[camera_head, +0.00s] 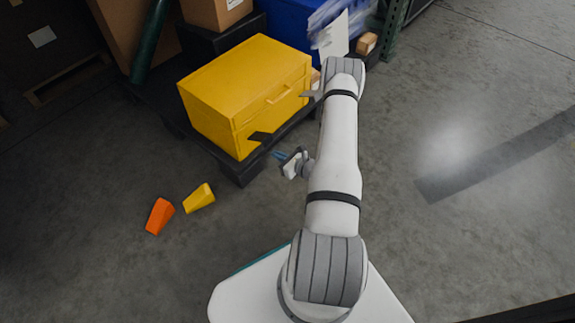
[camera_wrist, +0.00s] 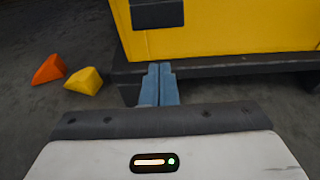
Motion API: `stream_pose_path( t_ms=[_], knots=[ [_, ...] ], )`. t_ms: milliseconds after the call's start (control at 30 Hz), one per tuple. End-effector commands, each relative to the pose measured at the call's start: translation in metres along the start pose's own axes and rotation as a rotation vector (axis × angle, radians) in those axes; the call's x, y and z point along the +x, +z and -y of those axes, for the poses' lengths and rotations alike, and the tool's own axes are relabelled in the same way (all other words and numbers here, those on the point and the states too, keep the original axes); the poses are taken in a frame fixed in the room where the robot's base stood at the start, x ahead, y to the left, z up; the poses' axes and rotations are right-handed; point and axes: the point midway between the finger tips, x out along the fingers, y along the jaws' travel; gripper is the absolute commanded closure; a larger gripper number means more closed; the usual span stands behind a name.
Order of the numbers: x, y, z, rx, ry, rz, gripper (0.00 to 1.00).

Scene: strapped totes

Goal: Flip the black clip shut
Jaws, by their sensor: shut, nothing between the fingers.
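The yellow tote (camera_head: 245,92) sits with its lid down on a low black pallet. The black clip (camera_head: 260,138) is near the tote's lower front corner and seems to stick outward from the wall.
The black pallet (camera_head: 240,172) juts out below the tote. An orange wedge (camera_head: 159,216) and a yellow wedge (camera_head: 199,198) lie on the floor at left. A blue bin (camera_head: 285,28) and cardboard boxes stand behind. The floor at right is clear.

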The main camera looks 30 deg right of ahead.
Motion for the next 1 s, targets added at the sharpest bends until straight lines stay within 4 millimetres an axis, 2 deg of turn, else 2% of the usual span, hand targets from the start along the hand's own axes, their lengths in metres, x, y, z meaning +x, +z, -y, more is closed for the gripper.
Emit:
stream_pose_path(
  t_ms=[100,300,633,1000],
  knots=[
    [0.003,0.014,0.001,-0.001,-0.001,0.002,1.0],
    [0.005,0.025,0.0,0.0,-0.001,0.001,1.0],
    [0.007,0.028,-0.004,0.001,0.001,-0.001,1.0],
    [-0.004,0.034,0.011,0.007,-0.023,-0.052,1.0]
  ],
)
